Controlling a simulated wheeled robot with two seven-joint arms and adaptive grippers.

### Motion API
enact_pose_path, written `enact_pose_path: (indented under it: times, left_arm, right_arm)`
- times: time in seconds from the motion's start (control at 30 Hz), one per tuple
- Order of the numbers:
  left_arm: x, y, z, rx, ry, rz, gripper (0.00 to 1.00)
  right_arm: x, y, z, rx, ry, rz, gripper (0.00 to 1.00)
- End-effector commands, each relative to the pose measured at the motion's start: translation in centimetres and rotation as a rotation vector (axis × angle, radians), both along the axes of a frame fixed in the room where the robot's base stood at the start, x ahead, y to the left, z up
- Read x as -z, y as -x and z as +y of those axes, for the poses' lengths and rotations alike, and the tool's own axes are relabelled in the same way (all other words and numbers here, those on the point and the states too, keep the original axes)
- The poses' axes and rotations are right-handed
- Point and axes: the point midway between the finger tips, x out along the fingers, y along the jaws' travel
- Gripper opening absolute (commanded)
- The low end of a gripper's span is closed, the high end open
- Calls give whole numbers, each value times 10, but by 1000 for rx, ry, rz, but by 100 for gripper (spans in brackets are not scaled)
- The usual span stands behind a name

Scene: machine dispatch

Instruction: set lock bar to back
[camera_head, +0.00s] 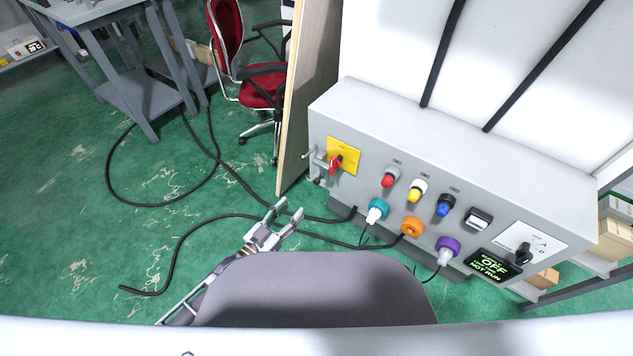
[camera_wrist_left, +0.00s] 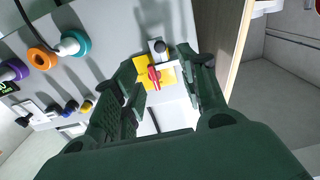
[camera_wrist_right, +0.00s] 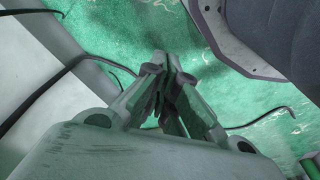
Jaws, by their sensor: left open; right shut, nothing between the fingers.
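The lock bar (camera_head: 318,163) is a small grey metal fitting at the left end of the control box, beside a yellow plate (camera_head: 350,150) with a red rotary handle (camera_head: 336,164). My left gripper (camera_head: 289,210) is open and empty, below and left of the bar. My right gripper (camera_wrist_right: 165,64) is shut and empty over the floor, outside the head view.
Black cables (camera_head: 190,225) lie on the green floor. A red chair (camera_head: 245,70) stands behind.

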Motion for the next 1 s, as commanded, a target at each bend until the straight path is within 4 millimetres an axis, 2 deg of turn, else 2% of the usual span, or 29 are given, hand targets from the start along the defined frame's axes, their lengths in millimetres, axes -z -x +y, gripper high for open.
enact_pose_path:
  times: [0.27, 0.53, 1.0]
  left_arm:
    - [0, -8, -6, 0, 1, -1, 42]
    - [0, -27, -19, -1, 1, -2, 42]
    - [1, -62, -45, -1, 1, -2, 42]
  right_arm:
    - [-4, 0, 1, -1, -2, 1, 0]
    - [-12, 1, 2, -4, -2, 12, 0]
    - [-40, -2, 8, -8, -13, 13, 0]
